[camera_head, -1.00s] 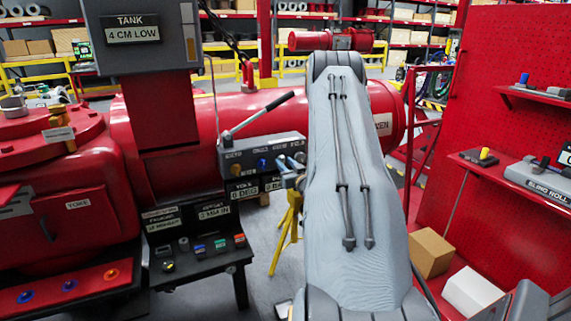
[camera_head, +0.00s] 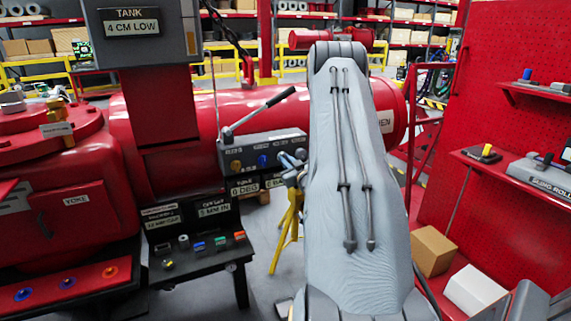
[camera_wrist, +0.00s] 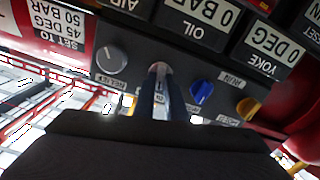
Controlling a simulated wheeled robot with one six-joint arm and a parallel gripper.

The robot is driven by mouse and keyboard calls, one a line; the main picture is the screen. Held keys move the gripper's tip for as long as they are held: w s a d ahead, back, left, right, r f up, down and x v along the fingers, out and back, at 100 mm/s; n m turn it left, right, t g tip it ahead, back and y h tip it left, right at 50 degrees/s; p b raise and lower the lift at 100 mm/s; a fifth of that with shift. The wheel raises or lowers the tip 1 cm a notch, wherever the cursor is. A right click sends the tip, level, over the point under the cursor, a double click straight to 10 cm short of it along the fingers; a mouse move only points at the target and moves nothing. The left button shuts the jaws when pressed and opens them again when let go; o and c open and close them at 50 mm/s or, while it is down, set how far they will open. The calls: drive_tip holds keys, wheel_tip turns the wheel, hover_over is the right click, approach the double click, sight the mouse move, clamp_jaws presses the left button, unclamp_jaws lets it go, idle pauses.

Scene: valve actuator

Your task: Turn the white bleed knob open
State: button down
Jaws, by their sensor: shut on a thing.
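The grey control box (camera_head: 258,146) stands in front of the big red cylinder. In the wrist view its panel (camera_wrist: 132,42) fills the upper middle. My gripper (camera_wrist: 160,78) has its dark fingers shut on a pale knob, taken to be the white bleed knob (camera_wrist: 160,68); the fingers hide most of it, so its angle cannot be read. A grey relief knob (camera_wrist: 111,60) is on one side of the fingers. A blue knob (camera_wrist: 202,92) and a yellow knob (camera_wrist: 248,108) are on the other. In the head view my gripper (camera_head: 292,160) is at the box's right end, small and partly hidden.
A long lever (camera_head: 262,111) rises from the box top. Gauge plates reading OIL 0 BAR (camera_wrist: 202,20) and YOKE 0 DEG (camera_wrist: 273,50) sit beside the knobs. A yellow stand (camera_head: 288,232) is below, and a dark table (camera_head: 205,262) is left. A red pegboard wall (camera_head: 518,70) is right.

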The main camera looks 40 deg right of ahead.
drive_tip(key=n+b, duration=0.8)
drive_tip(key=n, duration=0.1)
drive_tip(key=n+b, duration=0.4)
drive_tip(key=n, duration=0.1)
drive_tip(key=shift+w+a+f, duration=0.1)
drive_tip(key=shift+a+f, duration=0.05)
drive_tip(key=shift+f, duration=0.1)
drive_tip(key=shift+n+b, duration=0.3)
drive_tip(key=c, duration=1.8)
unclamp_jaws()
drive_tip(key=b+v, duration=0.1)
drive_tip(key=v, duration=0.7)
